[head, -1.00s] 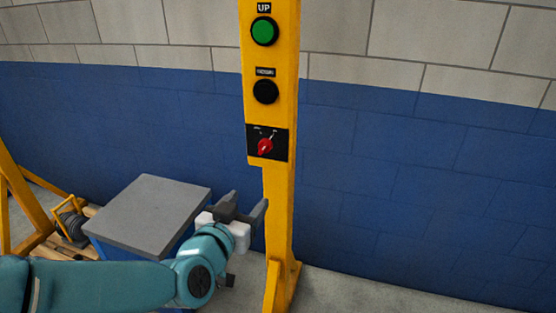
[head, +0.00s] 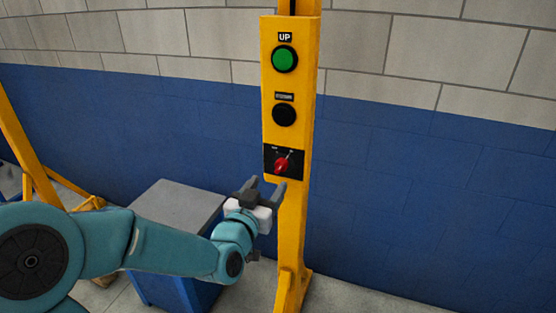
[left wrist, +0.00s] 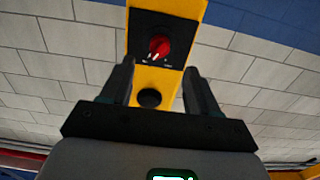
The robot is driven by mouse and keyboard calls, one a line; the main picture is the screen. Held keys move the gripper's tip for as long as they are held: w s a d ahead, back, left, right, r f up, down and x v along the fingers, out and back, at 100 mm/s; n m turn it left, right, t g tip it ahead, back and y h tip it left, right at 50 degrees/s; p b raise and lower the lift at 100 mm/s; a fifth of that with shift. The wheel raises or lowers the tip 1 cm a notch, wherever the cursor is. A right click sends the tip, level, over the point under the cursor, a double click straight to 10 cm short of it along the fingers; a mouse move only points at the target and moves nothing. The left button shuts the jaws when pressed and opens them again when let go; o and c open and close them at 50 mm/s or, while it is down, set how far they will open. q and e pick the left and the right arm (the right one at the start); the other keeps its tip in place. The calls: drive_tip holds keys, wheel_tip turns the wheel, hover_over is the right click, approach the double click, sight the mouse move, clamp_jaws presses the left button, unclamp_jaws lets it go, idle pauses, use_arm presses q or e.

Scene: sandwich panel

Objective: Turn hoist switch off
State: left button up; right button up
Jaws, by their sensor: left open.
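The hoist switch is a red rotary knob (head: 281,166) on a black plate, low on the yellow control post (head: 268,75). In the head view its pointer leans up and to the right. The knob also shows in the left wrist view (left wrist: 159,46), ahead of the fingers and between them. My left gripper (head: 264,188) is open and empty, just below and left of the knob, apart from it. Its two fingers also show in the left wrist view (left wrist: 158,85). My right gripper is not in view.
Above the knob on the post are a black button (head: 284,114) and a green button (head: 285,59) labelled UP. A blue cabinet with a grey top (head: 175,207) stands left of the post, behind my left arm. A blue and white block wall is behind. Floor right of the post is clear.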

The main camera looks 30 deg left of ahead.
sight(279, 170)
use_arm(q)
drive_tip(key=p+x, duration=0.1)
drive_tip(key=x, duration=0.6)
drive_tip(key=shift+w, duration=0.35)
drive_tip(key=c, duration=1.1)
drive_tip(key=shift+o, duration=0.3)
drive_tip(key=shift+f+n+b, duration=0.25)
drive_tip(key=shift+n+b, duration=0.05)
drive_tip(key=shift+b, duration=0.3)
drive_tip(key=n+b, duration=0.8)
drive_tip(key=b, duration=0.4)
drive_tip(key=shift+r+n+b, duration=0.25)
drive_tip(key=shift+n+b, duration=1.15)
drive_tip(key=shift+n, duration=0.2)
